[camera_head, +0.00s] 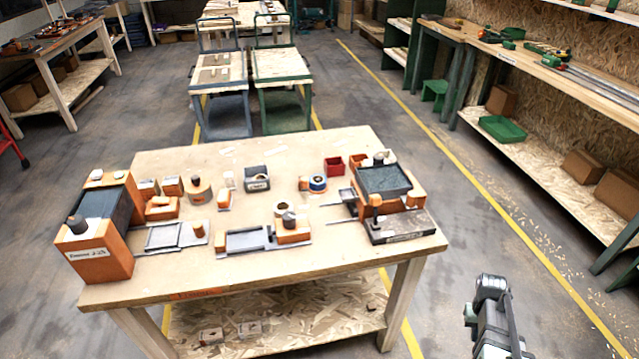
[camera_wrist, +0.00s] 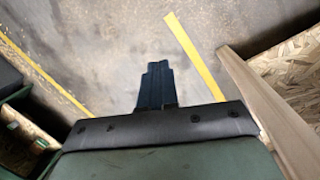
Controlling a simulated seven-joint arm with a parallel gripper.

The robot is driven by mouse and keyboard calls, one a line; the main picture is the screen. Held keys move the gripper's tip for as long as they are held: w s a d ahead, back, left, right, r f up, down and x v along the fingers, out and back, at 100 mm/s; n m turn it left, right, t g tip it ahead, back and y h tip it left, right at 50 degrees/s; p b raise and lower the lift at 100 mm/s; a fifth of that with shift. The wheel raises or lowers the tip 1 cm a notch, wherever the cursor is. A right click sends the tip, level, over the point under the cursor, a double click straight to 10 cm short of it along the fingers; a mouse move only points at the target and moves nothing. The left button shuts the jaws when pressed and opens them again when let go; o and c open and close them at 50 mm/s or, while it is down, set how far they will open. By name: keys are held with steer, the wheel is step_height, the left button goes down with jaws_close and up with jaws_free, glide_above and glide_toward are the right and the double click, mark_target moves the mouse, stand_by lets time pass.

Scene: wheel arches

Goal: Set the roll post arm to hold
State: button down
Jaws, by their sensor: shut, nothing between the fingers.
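I cannot tell for sure which part is the roll post arm, or how it is set. At the left end of the workbench (camera_head: 300,259) stands a large orange unit (camera_head: 100,262) with a dark top, a dark knob and a white label. At the right end is an orange unit (camera_head: 412,196) with a dark grey block on top and a grey plate in front. Small orange and grey fixtures with knobs stand between them. My gripper (camera_wrist: 156,72) is shut and empty in the wrist view, over bare floor. My arm (camera_head: 492,318) is right of the bench.
The low plate fixture (camera_head: 243,241) lies near the bench's front edge. A red bin (camera_head: 334,166) stands towards the back. Green and blue carts (camera_head: 283,66) are behind the bench. Shelving (camera_head: 540,165) with a green tray (camera_head: 502,128) runs along the right. The floor between is clear.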

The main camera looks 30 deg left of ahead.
steer(key=w+a+r+n+t, duration=0.1)
steer(key=w+a+r+t, duration=0.1)
steer(key=w+a+r, duration=0.5)
steer(key=w+a+r+n+t, duration=0.1)
steer(key=w+r, duration=0.3)
steer(key=r, duration=0.8)
steer(key=w+a+r+n+t, duration=0.1)
steer(key=w+a+r+t, duration=0.1)
steer(key=w+a+r, duration=0.5)
steer(key=a+r+n+t, duration=0.1)
steer(key=a+r, duration=0.4)
steer(key=r, duration=0.4)
steer(key=s+a+r+n+y, duration=0.1)
steer(key=s+a, duration=0.2)
steer(key=a, duration=0.3)
steer(key=s+a+r+n+t+y, duration=0.1)
steer(key=s+a+r, duration=0.1)
steer(key=a, duration=0.4)
steer(key=s+a+r+n+y, duration=0.1)
steer(key=s+a+n, duration=0.1)
steer(key=s+a, duration=0.2)
steer(key=shift+a+r, duration=0.2)
steer(key=shift+a, duration=0.5)
steer(key=shift+a+r, duration=0.15)
steer(key=shift+a, duration=0.5)
steer(key=s+a+f+n+y, duration=0.2)
steer(key=s+a+n, duration=0.3)
steer(key=s+a, duration=1.3)
steer(key=shift+a+y, duration=0.55)
steer(key=shift+y, duration=0.25)
